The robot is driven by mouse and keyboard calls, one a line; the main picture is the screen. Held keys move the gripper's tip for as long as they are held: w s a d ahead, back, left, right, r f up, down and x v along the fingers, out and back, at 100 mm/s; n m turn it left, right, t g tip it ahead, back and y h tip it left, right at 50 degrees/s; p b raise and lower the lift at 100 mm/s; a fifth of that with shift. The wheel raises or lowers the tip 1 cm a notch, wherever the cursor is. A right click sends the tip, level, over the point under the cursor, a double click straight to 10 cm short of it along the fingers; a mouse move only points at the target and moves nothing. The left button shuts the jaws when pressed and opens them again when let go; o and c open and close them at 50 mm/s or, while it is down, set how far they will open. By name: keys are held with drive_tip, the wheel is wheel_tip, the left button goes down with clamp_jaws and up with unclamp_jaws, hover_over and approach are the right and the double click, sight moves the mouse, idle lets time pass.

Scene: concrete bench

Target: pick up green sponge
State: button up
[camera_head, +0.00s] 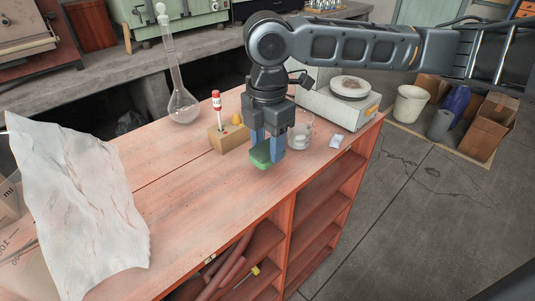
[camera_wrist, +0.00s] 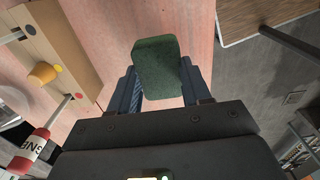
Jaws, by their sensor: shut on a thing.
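The green sponge (camera_head: 259,157) is between the two blue fingers of my gripper (camera_head: 268,149) in the head view, near the front edge of the wooden bench top. In the wrist view the sponge (camera_wrist: 157,68) is a dark green rounded block, and my gripper's fingers (camera_wrist: 158,92) stand on either side of it. My gripper is shut on the sponge and points down. The right finger hides part of the sponge in the head view. I cannot tell whether the sponge still touches the bench top.
A wooden block (camera_head: 228,139) with a red-capped vial (camera_head: 217,103) stands left of my gripper. A glass beaker (camera_head: 301,135) is close on the right, before a scale (camera_head: 344,105). A tall flask (camera_head: 182,103) stands behind.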

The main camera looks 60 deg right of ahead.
drive_tip(key=s+d+r, duration=0.5)
drive_tip(key=s+r, duration=0.2)
drive_tip(key=s, duration=0.3)
drive_tip(key=shift+s+d+r+b, duration=0.15)
drive_tip(key=shift+s+d+b, duration=0.1)
drive_tip(key=shift+b, duration=0.15)
